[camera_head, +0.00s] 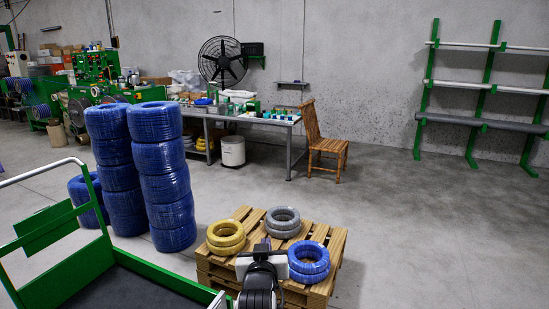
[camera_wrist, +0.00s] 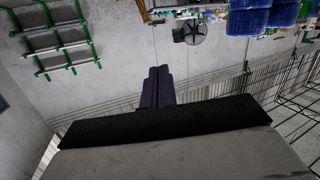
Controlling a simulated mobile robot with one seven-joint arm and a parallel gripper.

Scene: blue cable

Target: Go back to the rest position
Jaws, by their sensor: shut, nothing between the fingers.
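My gripper (camera_head: 266,242) is in front of the wooden pallet (camera_head: 332,240) in the head view, with its arm at the bottom centre. In the wrist view its two dark fingers (camera_wrist: 158,86) lie together, shut with nothing between them. Blue cable coils (camera_head: 309,262) lie on the pallet's right side. Yellow coils (camera_head: 226,237) lie on its left and grey coils (camera_head: 283,222) at its back. My arm and gripper hide part of the pallet's middle.
Tall stacks of big blue coils (camera_head: 165,180) stand left of the pallet. A green cart (camera_head: 85,270) is at the lower left. A workbench (camera_head: 240,119) and a wooden chair (camera_head: 326,143) stand behind. A green rack (camera_head: 480,105) is at the right wall. Floor right of the pallet is clear.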

